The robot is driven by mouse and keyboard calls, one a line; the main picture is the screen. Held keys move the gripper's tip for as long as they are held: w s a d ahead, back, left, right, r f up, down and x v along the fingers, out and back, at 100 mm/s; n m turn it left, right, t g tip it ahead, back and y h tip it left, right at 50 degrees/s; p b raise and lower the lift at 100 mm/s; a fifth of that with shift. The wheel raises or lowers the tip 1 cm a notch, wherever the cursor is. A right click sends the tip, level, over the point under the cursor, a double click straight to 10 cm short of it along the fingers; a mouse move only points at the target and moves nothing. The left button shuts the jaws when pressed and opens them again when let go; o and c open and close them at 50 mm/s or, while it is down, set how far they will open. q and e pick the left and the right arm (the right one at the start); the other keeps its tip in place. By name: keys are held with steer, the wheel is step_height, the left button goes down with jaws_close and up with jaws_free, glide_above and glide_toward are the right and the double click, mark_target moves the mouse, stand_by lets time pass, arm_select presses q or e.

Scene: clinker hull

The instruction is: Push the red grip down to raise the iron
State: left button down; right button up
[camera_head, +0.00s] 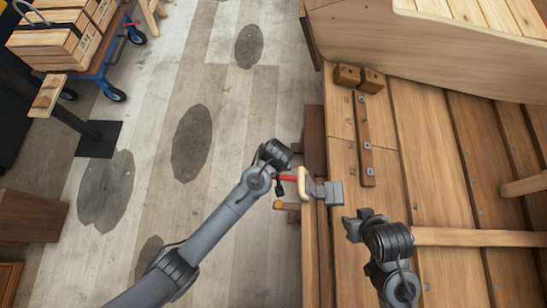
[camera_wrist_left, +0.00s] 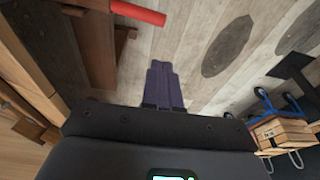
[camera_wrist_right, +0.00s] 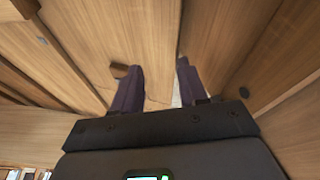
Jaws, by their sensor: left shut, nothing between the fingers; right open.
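The red grip (camera_head: 289,178) sticks out left from a pale curved piece (camera_head: 304,184) at the hull's edge. A grey metal block (camera_head: 334,193), which seems to be the iron, lies on the plank edge right of it. My left gripper (camera_head: 279,190) is shut and empty close by the red grip's left end; contact cannot be told. In the left wrist view, the red grip (camera_wrist_left: 138,12) lies beyond the shut fingers (camera_wrist_left: 163,85), apart from them in the picture. My right gripper (camera_head: 350,226) is open and empty over the planks, and its parted fingers (camera_wrist_right: 158,85) show in its wrist view.
A blue trolley (camera_head: 95,75) with wooden boxes stands at the upper left. The floor (camera_head: 225,110) left of the hull is mostly clear.

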arm_select(q)
steer(key=b+x, duration=0.1)
steer(key=x, duration=0.3)
steer(key=b+x, duration=0.1)
steer(key=x, duration=0.3)
steer(key=s+b+x, duration=0.1)
steer(key=x, duration=0.3)
steer(key=shift+s+f+b, duration=0.1)
steer(key=shift+b, duration=0.25)
arm_select(e)
step_height(320, 180, down, 4)
steer(key=shift+d, duration=0.1)
arm_select(q)
steer(key=shift+s+a+f, duration=0.1)
steer(key=shift+s+f, duration=0.05)
steer(key=shift+f, duration=0.3)
arm_select(e)
steer(key=shift+f, duration=0.15)
